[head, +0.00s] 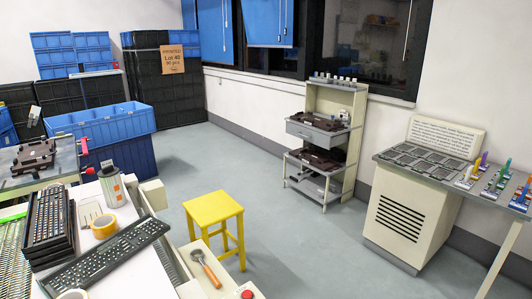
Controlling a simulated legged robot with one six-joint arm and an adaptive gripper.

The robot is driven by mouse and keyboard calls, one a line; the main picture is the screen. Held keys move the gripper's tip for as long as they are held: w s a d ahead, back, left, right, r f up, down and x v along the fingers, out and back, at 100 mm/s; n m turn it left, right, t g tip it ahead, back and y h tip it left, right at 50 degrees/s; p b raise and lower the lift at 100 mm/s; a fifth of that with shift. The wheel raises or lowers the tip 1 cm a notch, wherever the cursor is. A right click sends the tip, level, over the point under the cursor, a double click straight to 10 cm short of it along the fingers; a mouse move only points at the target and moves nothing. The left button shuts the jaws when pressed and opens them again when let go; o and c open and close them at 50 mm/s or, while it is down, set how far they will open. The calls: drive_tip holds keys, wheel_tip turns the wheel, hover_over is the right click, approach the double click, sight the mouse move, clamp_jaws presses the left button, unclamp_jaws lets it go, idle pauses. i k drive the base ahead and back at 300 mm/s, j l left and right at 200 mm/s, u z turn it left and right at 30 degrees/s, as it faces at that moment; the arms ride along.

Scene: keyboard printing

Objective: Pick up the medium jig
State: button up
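Three dark brown jigs show in the head view. One jig (36,154) lies on a bench at the left. A second jig (322,119) is on the upper level of the cream shelf rack (341,101) by the wall. A third jig (318,157) lies on the rack's lower level, partly shaded by the shelf above it. I cannot tell from their size here which one is the medium jig. My gripper is not in view.
A yellow stool (213,208) stands on the floor before the rack. A white table (135,270) with keyboards (106,257) and tape (104,226) is in the left foreground. A cream cabinet (402,218) stands at right. Blue crates (101,120) are behind. The middle floor is clear.

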sight(24, 162)
drive_tip(key=i, duration=1.8)
drive_tip(key=i+l+u, duration=0.2)
drive_tip(key=i, duration=0.25)
drive_tip(key=i+u, duration=0.25)
drive_tip(key=i, duration=0.2)
drive_tip(key=i+l+u, duration=1.35)
drive_tip(key=l, duration=0.3)
